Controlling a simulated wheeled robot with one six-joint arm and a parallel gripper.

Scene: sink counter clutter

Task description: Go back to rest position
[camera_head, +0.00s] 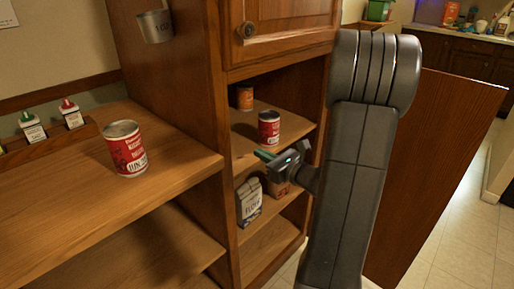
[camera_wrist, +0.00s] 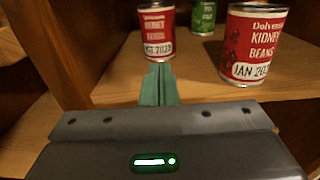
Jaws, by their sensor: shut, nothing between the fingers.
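My gripper (camera_head: 268,155) is at the open cupboard, just in front of its upper shelf, below and close to a red can (camera_head: 269,128). In the wrist view the green fingers (camera_wrist: 158,82) are together with nothing between them. Beyond the tips stands a red kidney beans can (camera_wrist: 157,34), and another red kidney beans can (camera_wrist: 253,45) is to the right. Both stand upright on the wooden shelf. My dark arm hides part of the cupboard's right side in the head view.
A flour carton (camera_head: 249,203) is on the shelf below. Another red can (camera_head: 126,150) stands on the left counter. A wooden door panel (camera_head: 440,165) stands open at right. A green can (camera_wrist: 204,17) is at the back.

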